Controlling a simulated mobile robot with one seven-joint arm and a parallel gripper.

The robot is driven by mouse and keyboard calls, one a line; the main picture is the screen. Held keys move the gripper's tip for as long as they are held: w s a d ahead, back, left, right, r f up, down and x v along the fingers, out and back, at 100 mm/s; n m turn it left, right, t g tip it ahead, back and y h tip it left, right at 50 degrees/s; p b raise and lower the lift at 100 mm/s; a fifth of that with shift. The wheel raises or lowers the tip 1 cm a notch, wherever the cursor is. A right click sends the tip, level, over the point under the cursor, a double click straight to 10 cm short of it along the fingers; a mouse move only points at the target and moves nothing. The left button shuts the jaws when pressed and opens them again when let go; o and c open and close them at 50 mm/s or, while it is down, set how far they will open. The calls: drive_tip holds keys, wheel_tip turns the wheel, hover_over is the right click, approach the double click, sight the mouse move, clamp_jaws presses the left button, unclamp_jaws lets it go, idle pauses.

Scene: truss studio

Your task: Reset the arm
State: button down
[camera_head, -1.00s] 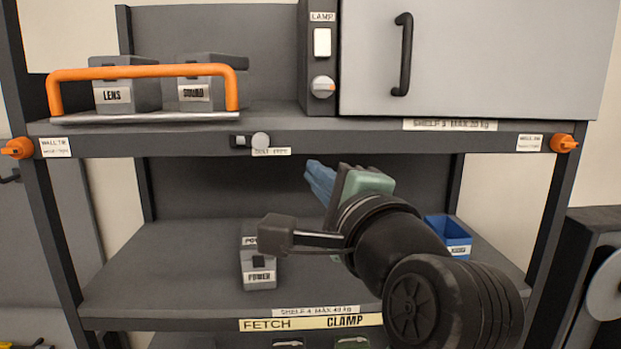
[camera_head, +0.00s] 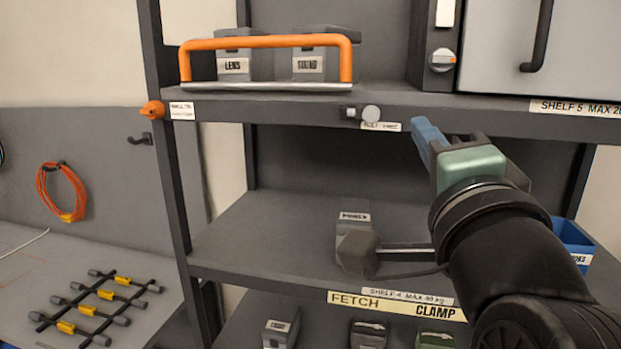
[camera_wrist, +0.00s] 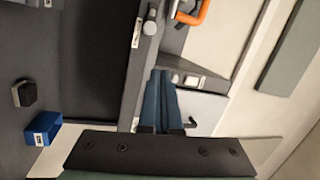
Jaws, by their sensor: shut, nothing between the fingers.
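My gripper (camera_head: 424,132) is in the right half of the head view, in front of the shelf rack, with its blue fingers pointing up and to the left. The fingers are shut with nothing between them. Their tips appear near the front edge of the upper shelf; whether they touch it I cannot tell. In the wrist view the blue fingers (camera_wrist: 158,98) show side by side at the middle. A dark camera head on a rod from my wrist partly covers the box labelled POWER (camera_head: 353,218) on the middle shelf.
An orange handle bar (camera_head: 265,43) fronts boxes labelled LENS (camera_head: 233,66) and ROUND (camera_head: 308,66) on the upper shelf (camera_head: 230,103). A blue bin (camera_head: 573,240) is right of my arm. A cabinet (camera_head: 505,45) stands at upper right. A black rack (camera_head: 95,305) lies on the left table.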

drive_tip(key=s+a+r+n+t+y+b, duration=0.1)
drive_tip(key=s+a+r+n+t, duration=0.2)
drive_tip(key=s+a+n, duration=0.2)
drive_tip(key=s+a+r+n+t+b, duration=0.1)
drive_tip(key=s+a+r+n+t, duration=0.2)
drive_tip(key=s+a+n, duration=0.3)
drive_tip(key=a+n+t, duration=0.1)
drive_tip(key=a+n, duration=0.1)
drive_tip(key=n, duration=0.3)
drive_tip(key=shift+s+r+y, duration=0.15)
drive_tip(key=shift+s+y, duration=0.1)
drive_tip(key=shift+y, duration=0.15)
